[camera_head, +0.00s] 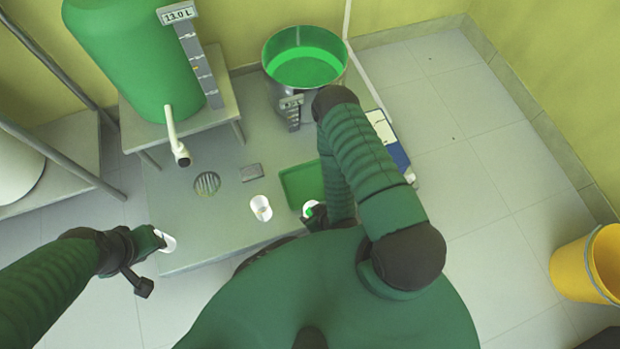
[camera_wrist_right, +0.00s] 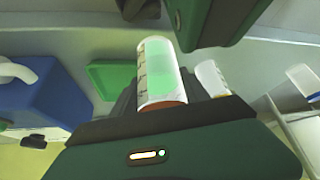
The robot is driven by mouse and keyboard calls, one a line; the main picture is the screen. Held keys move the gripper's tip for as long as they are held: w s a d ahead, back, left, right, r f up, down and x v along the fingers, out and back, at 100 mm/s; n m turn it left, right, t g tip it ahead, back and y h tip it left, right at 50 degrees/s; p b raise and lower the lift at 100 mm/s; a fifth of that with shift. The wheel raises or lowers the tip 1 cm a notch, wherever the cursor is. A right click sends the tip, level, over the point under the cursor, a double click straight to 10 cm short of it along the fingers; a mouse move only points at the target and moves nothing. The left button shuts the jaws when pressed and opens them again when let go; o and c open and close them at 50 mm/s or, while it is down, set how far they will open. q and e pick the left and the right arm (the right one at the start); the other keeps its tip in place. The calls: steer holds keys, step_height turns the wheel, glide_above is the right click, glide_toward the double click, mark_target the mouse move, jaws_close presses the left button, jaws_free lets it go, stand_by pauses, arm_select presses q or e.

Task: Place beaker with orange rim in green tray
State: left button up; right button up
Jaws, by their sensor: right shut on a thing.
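My right gripper (camera_head: 314,213) is shut on a white beaker (camera_head: 309,208) with green contents. In the right wrist view this beaker (camera_wrist_right: 160,75) shows a green band and an orange-brown rim at its near end. It is at the near right corner of the green tray (camera_head: 301,185); I cannot tell its height. The tray also shows in the right wrist view (camera_wrist_right: 108,72) and looks empty. My left gripper (camera_head: 150,243) is at a white beaker (camera_head: 166,241) on the left; whether its fingers are closed on it is unclear.
Another white beaker (camera_head: 261,208) stands on the grey platform (camera_head: 215,225), left of the tray. A steel vessel with green liquid (camera_head: 305,68) stands behind the tray. A blue container (camera_head: 392,145) is right of it. A yellow bucket (camera_head: 588,265) stands on the floor at right.

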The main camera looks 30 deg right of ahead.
steer(key=shift+w+d+f+b, duration=0.1)
steer(key=shift+w+f+b, duration=0.1)
steer(key=shift+f+b, duration=0.1)
steer(key=w+d+f+b, duration=0.1)
steer(key=w+d+b, duration=0.1)
steer(key=w+b, duration=0.1)
steer(key=w+d+f+b, duration=0.2)
steer(key=w+d+b, duration=0.1)
steer(key=w, duration=0.2)
steer(key=w+d+f+b, duration=0.2)
steer(key=w+b, duration=0.2)
steer(key=w, duration=0.1)
steer(key=shift+d+f, duration=0.1)
steer(key=shift+d, duration=0.1)
steer(key=shift+r, duration=0.3)
steer(key=shift+c, duration=0.8)
steer(key=o, duration=1.6)
steer(key=shift+f, duration=0.1)
